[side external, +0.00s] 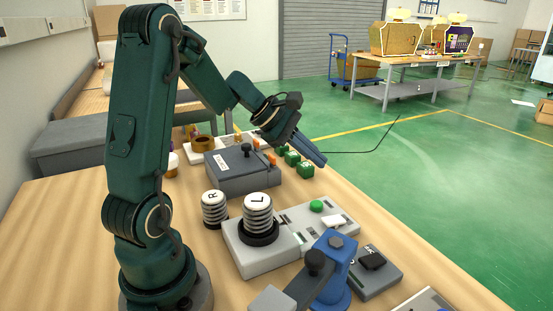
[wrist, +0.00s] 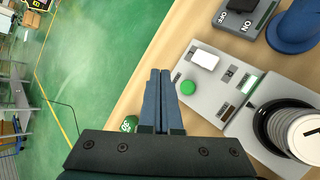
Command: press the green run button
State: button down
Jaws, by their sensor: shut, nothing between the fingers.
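The green run button (side external: 316,206) is a round cap on a light grey control panel (side external: 292,214), beside a white rectangular switch (side external: 334,221). In the wrist view the green button (wrist: 188,88) lies just right of my fingertips, with the white switch (wrist: 205,59) above it. My gripper (side external: 318,160) is shut and empty, its blue-grey fingers pressed together. In the side view it hangs above the table, behind the panel and near several green blocks (side external: 292,159). In the wrist view the fingertips (wrist: 160,74) do not cover the button. The height gap to the button is hard to judge.
A grey box with a black knob (side external: 245,172) stands left of the green blocks. Striped cylinders marked R (side external: 214,209) and L (side external: 258,214) stand nearer the camera. A blue lever device (side external: 335,270) and an on/off switch box (side external: 371,268) stand in front of the panel.

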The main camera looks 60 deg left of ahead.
aim_at(311, 203)
jog(key=shift+f, duration=4.05)
jog(key=shift+f, duration=0.1)
jog(key=shift+f, duration=0.3)
